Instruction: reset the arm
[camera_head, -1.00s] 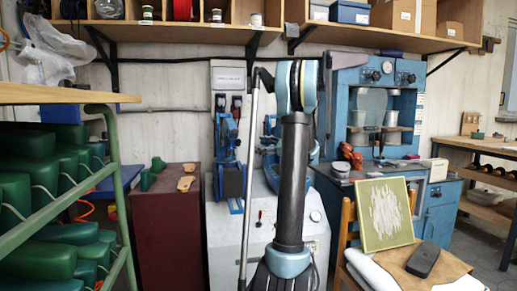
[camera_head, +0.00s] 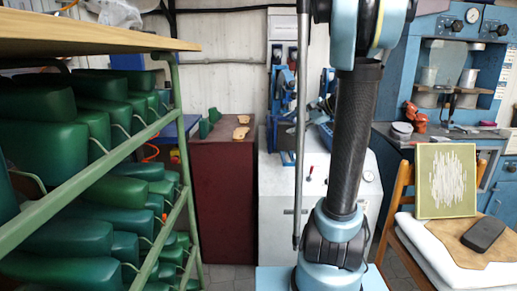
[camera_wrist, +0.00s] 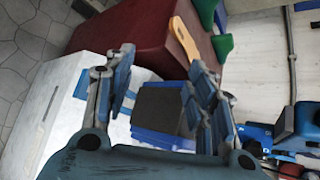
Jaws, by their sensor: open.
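My gripper (camera_wrist: 160,88) shows in the wrist view with its two blue-padded fingers spread apart. Nothing is held between them. A dark block with a blue edge (camera_wrist: 158,108) shows beyond the gap, apart from the fingers as far as I can tell. In the head view my arm stands upright right of centre, and the gripper itself is not visible there.
A green-framed rack (camera_head: 120,148) with green lasts fills the left. A dark red cabinet (camera_head: 224,200) and a white machine (camera_head: 277,205) stand behind my arm. A chair (camera_head: 393,215) with a framed panel (camera_head: 446,182) is at right, before a blue press (camera_head: 440,57).

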